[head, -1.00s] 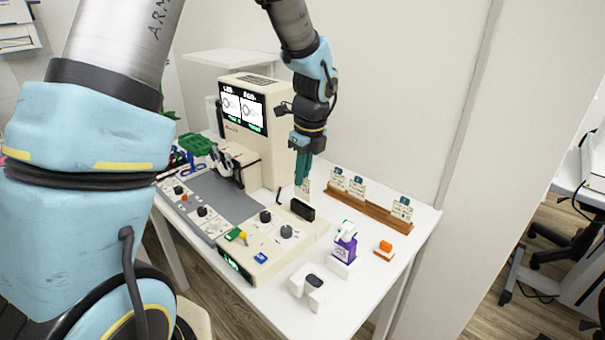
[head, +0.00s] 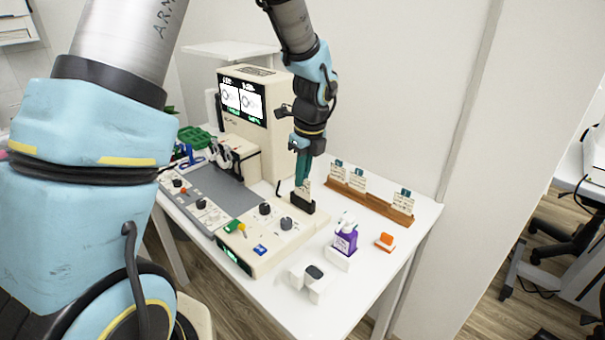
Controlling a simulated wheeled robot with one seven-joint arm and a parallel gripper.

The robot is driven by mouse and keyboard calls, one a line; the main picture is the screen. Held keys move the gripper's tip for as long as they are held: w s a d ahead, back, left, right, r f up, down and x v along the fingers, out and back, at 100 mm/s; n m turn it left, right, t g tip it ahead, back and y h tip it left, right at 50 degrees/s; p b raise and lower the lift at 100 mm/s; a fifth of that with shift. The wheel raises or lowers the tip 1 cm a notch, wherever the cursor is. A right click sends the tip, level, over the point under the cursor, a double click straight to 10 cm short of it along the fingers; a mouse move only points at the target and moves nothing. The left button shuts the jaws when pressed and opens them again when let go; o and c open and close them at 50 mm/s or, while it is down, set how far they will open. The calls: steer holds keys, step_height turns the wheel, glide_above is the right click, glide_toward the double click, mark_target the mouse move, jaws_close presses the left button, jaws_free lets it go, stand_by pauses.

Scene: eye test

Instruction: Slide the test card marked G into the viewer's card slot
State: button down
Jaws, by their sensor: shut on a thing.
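My gripper (head: 302,176) is shut on a small pale card (head: 303,188), pointing down. Only the part of the card below the fingers shows, and its letter is too small to read. The card's lower edge meets the top of the black card slot (head: 303,205) on the viewer (head: 256,122); I cannot tell how far it is in. Several other cards with teal tops stand in the brown wooden rack (head: 372,202) to the right, among them a left card (head: 335,170), a middle card (head: 357,180) and a right card (head: 403,201). Their letters are unreadable here.
A purple bottle (head: 345,240), an orange-and-white block (head: 385,241) and a white holder with a dark top (head: 314,272) stand at the right front. A thin dark bent rod stands just left of the slot. The white table (head: 353,291) is clear near its front right edge.

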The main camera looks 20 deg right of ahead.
steer(key=shift+f+b, duration=0.7)
steer(key=shift+f, duration=0.6)
steer(key=c, duration=0.9)
jaws_free()
steer(key=r, duration=0.3)
steer(key=s+r, duration=0.1)
steer(key=r, duration=0.3)
steer(key=r+b, duration=0.1)
steer(key=r, duration=0.2)
steer(key=shift+s+d+r, duration=0.25)
steer(key=shift+d+r, duration=0.1)
